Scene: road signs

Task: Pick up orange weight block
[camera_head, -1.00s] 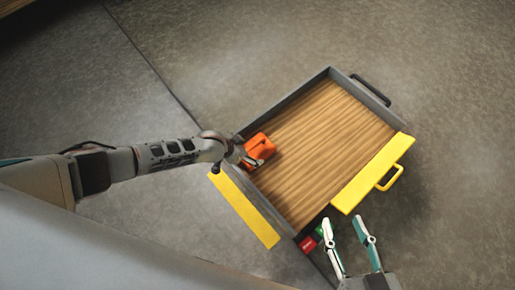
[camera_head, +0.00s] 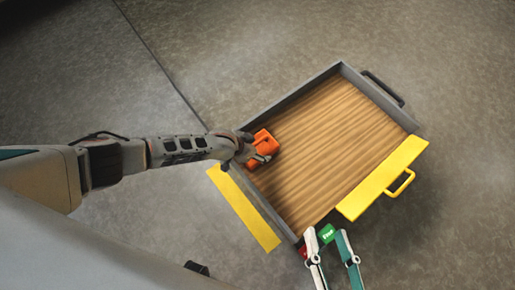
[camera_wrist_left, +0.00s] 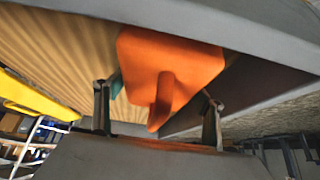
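The orange weight block (camera_head: 264,143) sits at the left inner corner of the wood-floored tray (camera_head: 335,130). In the left wrist view the orange weight block (camera_wrist_left: 165,70) shows a raised grip-like ridge facing my palm. My left gripper (camera_head: 257,158) is at the block, reaching over the tray's left wall. Its fingers (camera_wrist_left: 158,100) stand wide apart on either side of the block; firm contact is not clear. My right gripper (camera_head: 325,232) is open at the tray's front corner, its fingers apart.
A green labelled piece (camera_head: 327,233) shows between my right fingers, and a red piece (camera_head: 303,252) is partly hidden beside them. Yellow panels flank the tray; the right one (camera_head: 383,180) has a yellow handle (camera_head: 401,183). A dark handle (camera_head: 383,88) is at the back.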

